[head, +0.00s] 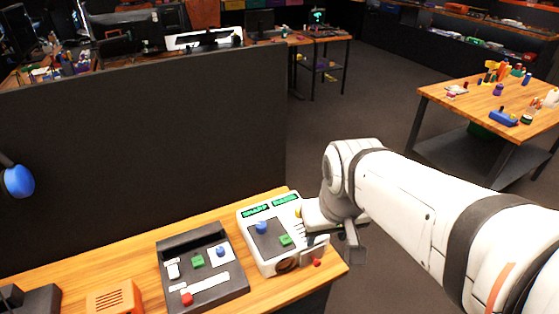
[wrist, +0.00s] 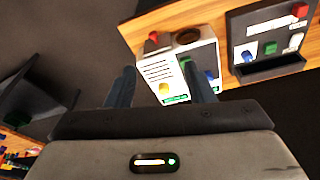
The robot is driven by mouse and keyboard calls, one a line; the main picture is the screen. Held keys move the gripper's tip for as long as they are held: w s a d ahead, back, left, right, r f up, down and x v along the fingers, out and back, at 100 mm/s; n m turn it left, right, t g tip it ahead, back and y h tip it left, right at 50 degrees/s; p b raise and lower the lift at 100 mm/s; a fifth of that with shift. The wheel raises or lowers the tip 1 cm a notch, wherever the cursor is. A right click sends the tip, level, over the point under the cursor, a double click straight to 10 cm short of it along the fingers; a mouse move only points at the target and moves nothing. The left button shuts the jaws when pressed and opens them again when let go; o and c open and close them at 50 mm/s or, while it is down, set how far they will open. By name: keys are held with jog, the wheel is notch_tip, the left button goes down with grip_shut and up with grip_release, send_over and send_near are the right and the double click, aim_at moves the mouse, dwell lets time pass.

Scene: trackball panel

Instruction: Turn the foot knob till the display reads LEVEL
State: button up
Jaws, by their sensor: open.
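The white trackball panel (head: 268,251) stands on the wooden bench with two small green displays (head: 255,209) at its far edge; their text is too small to read. A red knob (head: 317,262) sticks out at its near right corner and also shows in the wrist view (wrist: 153,38). I cannot tell for certain that it is the foot knob. A dark round part (head: 287,264), a blue knob (head: 261,227) and a green block (head: 285,240) are on the panel. My gripper (wrist: 160,88) is open and empty, with its blue fingers pointing toward the panel's right side.
A dark panel (head: 203,283) with green, blue and red controls lies left of the white one. An orange box (head: 115,297) is further left. A black partition (head: 150,140) stands behind the bench. Another table (head: 475,92) with small objects is at the right, with open floor between.

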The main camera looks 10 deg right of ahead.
jog(key=w+f+n+g+b, duration=0.1)
jog(key=w+f+n, duration=0.1)
jog(key=w, duration=0.4)
jog(key=w+f+n+b, duration=0.1)
jog(key=w+f+n, duration=0.1)
jog(key=w, duration=0.5)
jog(key=w+f+n+g+b, duration=0.1)
jog(key=w+f+n+b, duration=0.1)
jog(key=w, duration=0.5)
jog(key=shift+w+f+n+g, duration=0.2)
jog(key=shift+f+n+g, duration=0.15)
jog(key=shift+n, duration=0.25)
notch_tip(320, 180, down, 8)
jog(key=shift+r, duration=0.1)
jog(key=c, duration=0.9)
jog(key=shift+a, duration=0.3)
jog(key=shift+c, duration=0.4)
jog(key=shift+d, duration=0.25)
